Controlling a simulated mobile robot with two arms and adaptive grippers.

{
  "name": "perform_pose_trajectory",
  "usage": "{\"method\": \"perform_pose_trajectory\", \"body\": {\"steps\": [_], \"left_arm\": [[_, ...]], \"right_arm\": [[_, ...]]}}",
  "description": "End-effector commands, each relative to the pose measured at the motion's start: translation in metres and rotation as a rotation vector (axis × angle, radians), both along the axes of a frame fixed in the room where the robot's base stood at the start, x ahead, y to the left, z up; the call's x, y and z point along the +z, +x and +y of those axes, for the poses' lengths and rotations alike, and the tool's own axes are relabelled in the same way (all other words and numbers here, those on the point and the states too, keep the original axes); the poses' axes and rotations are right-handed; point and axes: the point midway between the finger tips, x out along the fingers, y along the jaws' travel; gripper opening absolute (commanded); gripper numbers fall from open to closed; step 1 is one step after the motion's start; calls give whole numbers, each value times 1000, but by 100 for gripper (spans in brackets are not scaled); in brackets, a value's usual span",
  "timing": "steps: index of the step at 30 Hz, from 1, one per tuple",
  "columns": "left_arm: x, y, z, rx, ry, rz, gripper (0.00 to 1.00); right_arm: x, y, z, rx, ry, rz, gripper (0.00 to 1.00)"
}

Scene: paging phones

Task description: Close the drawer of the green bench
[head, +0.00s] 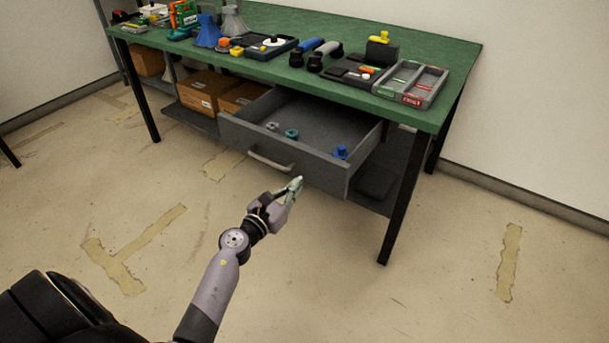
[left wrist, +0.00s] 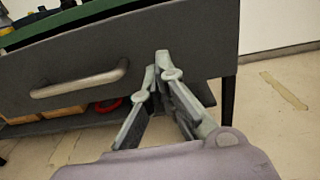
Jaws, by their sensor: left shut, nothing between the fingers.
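The green bench (head: 300,77) stands against the back wall, with its grey drawer (head: 315,168) pulled well out. The drawer has a light metal bar handle (head: 270,162) on its front. A blue part (head: 341,152), a teal part (head: 291,134) and a pale part (head: 272,126) lie inside. My left gripper (head: 298,182) is shut and empty, at the drawer front right of the handle. In the left wrist view, its fingertips (left wrist: 161,62) overlap the drawer front (left wrist: 190,35), with the handle (left wrist: 80,82) to their left. I cannot tell whether they touch. My right gripper is out of view.
Tools, trays and small parts cover much of the bench top, including a grey divided tray (head: 411,84) at the right. Cardboard boxes (head: 205,90) sit on the lower shelf. A black bench leg (head: 399,205) stands right of the drawer. The floor in front is clear.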

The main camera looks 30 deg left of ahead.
Motion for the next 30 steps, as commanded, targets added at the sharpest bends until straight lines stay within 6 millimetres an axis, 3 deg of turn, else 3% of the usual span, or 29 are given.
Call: {"method": "perform_pose_trajectory", "body": {"steps": [3, 9, 25, 30], "left_arm": [[0, 22, -2, 0, -3, -1, 0], [-1, 43, -4, -1, -4, 1, 0], [-1, 49, -4, -1, -2, 1, 0], [-1, 61, -5, -2, -1, -1, 0]], "right_arm": [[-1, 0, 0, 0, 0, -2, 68], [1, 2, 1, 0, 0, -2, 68], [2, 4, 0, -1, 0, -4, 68], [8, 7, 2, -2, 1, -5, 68]]}}
